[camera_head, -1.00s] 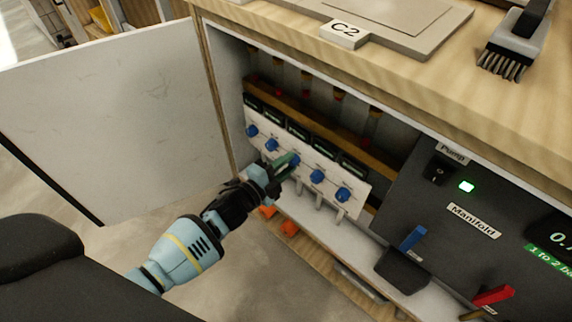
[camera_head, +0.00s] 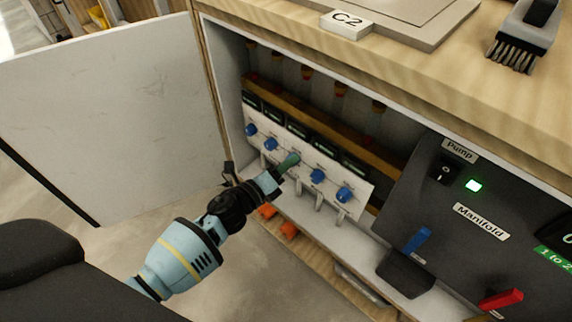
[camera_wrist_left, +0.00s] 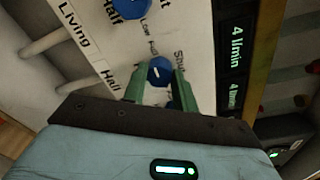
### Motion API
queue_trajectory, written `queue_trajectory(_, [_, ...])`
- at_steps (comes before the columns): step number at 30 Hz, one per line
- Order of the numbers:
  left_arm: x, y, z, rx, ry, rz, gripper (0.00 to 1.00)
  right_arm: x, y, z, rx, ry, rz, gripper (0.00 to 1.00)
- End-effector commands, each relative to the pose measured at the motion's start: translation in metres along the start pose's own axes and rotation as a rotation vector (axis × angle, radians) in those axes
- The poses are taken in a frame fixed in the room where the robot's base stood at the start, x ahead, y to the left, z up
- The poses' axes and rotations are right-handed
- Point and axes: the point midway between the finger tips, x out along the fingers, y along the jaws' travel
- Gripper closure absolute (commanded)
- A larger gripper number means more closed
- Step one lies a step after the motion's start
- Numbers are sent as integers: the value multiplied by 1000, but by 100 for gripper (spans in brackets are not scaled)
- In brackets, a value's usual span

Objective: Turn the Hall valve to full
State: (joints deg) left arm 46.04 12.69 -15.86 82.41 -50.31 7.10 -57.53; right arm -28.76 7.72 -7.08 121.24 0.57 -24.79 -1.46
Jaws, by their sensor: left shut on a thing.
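The Hall valve is a blue knob (camera_wrist_left: 159,71) with a white mark, on a white panel (camera_head: 331,204) inside the open cabinet. The label "Hall" (camera_wrist_left: 110,80) is beside it in the left wrist view. My left gripper (camera_head: 291,161) is shut on this knob. Its green fingers (camera_wrist_left: 160,80) sit on either side of the knob. "Shut" and "Half" are printed around it; I cannot tell clearly which word the mark points to. In the head view the fingers hide most of the knob. My right gripper is not in view.
Other blue knobs (camera_head: 317,176) sit close on both sides. Small displays (camera_head: 325,146) run above them and pipes below. A white door (camera_head: 110,110) stands open at left. A dark manifold box (camera_head: 450,235) with blue and red levers is at right.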

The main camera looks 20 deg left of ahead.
Motion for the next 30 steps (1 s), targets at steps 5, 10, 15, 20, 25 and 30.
queue_trajectory(5, [0, 1, -1, 46, 0, 3, 95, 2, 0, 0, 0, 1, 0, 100])
queue_trajectory(10, [0, 1, -1, 64, -1, 3, 95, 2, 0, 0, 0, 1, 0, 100])
queue_trajectory(15, [0, 1, -1, 66, -1, 3, 95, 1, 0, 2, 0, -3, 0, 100])
queue_trajectory(20, [0, 1, -1, 65, 0, 3, 95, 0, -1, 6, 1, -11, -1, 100])
queue_trajectory(25, [0, 0, -1, 65, -1, 3, 52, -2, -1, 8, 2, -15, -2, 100])
queue_trajectory(30, [0, 0, 0, 64, -1, 2, 50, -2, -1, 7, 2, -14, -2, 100])
